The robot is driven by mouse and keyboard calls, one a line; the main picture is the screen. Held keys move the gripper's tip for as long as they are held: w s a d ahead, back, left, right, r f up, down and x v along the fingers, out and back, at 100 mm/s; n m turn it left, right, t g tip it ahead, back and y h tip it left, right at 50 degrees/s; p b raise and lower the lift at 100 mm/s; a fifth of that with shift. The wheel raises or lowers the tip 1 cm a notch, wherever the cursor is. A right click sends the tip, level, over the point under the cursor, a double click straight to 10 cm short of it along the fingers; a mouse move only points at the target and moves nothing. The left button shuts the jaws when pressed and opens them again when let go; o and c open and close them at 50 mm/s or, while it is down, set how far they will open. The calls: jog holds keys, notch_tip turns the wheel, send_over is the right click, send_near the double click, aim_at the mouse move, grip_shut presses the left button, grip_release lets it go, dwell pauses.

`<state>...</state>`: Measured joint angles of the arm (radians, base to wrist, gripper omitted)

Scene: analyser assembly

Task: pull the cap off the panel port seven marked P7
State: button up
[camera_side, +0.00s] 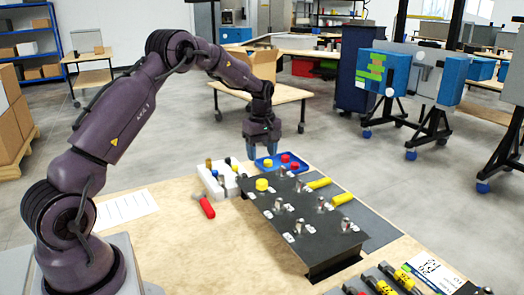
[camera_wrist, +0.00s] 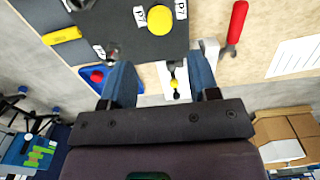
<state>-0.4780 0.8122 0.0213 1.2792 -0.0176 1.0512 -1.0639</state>
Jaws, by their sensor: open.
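A round yellow cap (camera_side: 262,185) sits on the far left corner of the dark panel (camera_side: 262,206). In the wrist view the cap (camera_wrist: 160,20) is at the top, with small white labels (camera_wrist: 140,15) beside it. My gripper (camera_side: 262,151) hangs above and beyond the panel's far edge, pointing down, apart from the cap. In the wrist view its two blue fingers (camera_wrist: 160,62) are spread with nothing gripped between them. Several bare metal ports (camera_side: 299,226) stand on the panel.
A white rack (camera_side: 216,187) with small parts stands left of the panel. A red-handled tool (camera_side: 206,208) and white paper (camera_side: 125,208) lie on the bench.

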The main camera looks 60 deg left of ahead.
aim_at(262, 181)
jog(key=shift+f, duration=4.45)
jog(key=c, duration=0.8)
jog(key=shift+c, duration=0.2)
jog(key=shift+r, duration=0.35)
jog(key=shift+r, duration=1.1)
